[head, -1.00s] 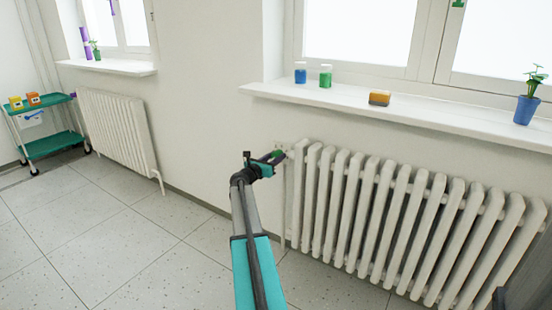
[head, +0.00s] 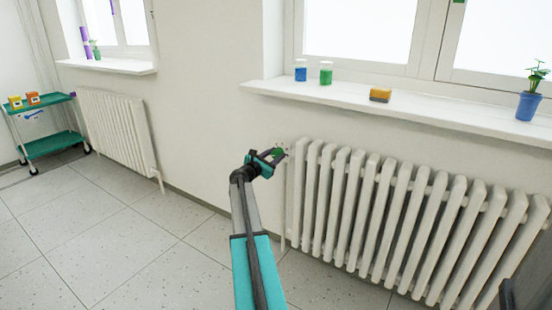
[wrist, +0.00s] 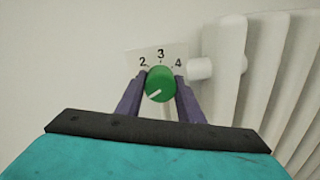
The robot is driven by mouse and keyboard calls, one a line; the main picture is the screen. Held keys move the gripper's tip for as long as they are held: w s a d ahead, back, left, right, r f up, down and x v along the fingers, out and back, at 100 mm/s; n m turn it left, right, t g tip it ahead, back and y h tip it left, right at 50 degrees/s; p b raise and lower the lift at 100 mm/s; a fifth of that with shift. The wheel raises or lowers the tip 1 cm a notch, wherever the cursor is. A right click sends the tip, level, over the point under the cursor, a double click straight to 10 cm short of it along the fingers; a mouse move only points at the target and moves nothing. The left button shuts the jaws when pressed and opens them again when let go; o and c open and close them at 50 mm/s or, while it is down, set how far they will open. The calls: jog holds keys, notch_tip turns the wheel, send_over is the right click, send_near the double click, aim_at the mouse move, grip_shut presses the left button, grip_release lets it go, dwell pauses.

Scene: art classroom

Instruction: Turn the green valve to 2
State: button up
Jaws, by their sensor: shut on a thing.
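The green valve (wrist: 160,84) is a round knob in front of a white dial plate (wrist: 173,54) with 2, 3 and 4 visible along its upper part. A white mark on the knob points to the lower left, below and away from the 2. Any lower numbers are hidden by my gripper. My gripper (wrist: 161,92) is shut on the green valve, with one purple finger on its left side and one on its right. In the head view my gripper (head: 277,156) is at the valve, by the upper left end of the near radiator (head: 375,210).
A green cart (head: 45,125) stands far left. The tiled floor to the left is clear.

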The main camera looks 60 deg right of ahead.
jog(key=m+b, duration=0.1)
jog(key=m, duration=0.1)
jog(key=m+b, duration=0.2)
jog(key=shift+f+m, duration=0.2)
jog(key=shift+m, duration=0.1)
jog(key=m+b, duration=0.2)
jog(key=m, duration=0.1)
jog(key=shift+m+b, duration=0.3)
jog(key=shift+b, duration=0.1)
jog(key=m+b, duration=0.4)
jog(key=shift+r+m+b, duration=0.2)
jog(key=shift+m+b, duration=0.9)
jog(key=shift+m, duration=0.5)
jog(key=o, duration=1.1)
jog(key=shift+c, duration=0.2)
jog(key=shift+a+r, duration=0.1)
jog(key=shift+a, duration=0.05)
jog(key=a+p, duration=0.4)
jog(key=a, duration=0.9)
jog(key=shift+a, duration=0.3)
